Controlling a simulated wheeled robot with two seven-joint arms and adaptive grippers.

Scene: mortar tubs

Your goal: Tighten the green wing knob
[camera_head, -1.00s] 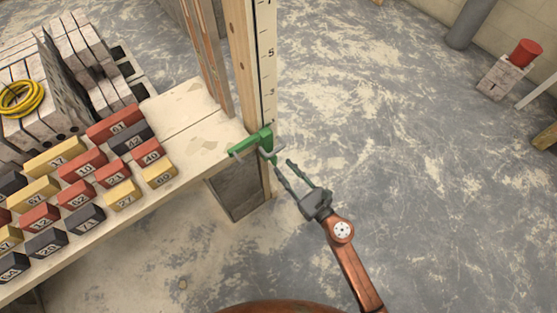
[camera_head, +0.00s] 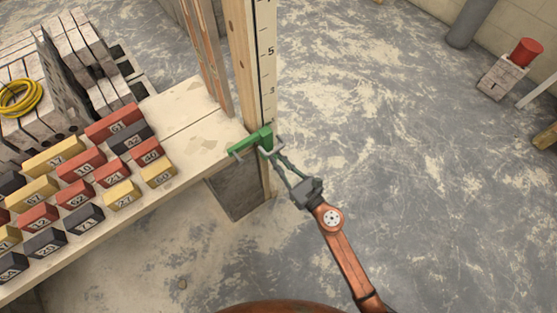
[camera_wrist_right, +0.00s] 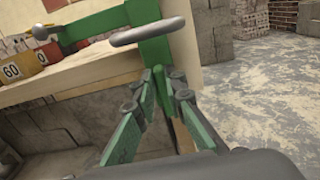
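A green clamp (camera_head: 252,141) sits at the foot of the upright wooden post, at the bench corner. In the right wrist view the clamp (camera_wrist_right: 158,50) has a grey bar or rim (camera_wrist_right: 147,31) across it. A narrow green part, which I take for the wing knob (camera_wrist_right: 161,86), hangs below the clamp between my right fingertips. My right gripper (camera_head: 274,158) reaches it from the lower right, its fingers closed together at the tips. In the wrist view the right gripper's green-padded fingers (camera_wrist_right: 162,76) converge on that part and hide much of it. My left gripper is not in view.
The bench (camera_head: 193,140) carries several numbered red, yellow and black blocks (camera_head: 85,165). A yellow coil (camera_head: 20,97) lies on grey blocks behind them. The post (camera_head: 243,60) has a measuring scale.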

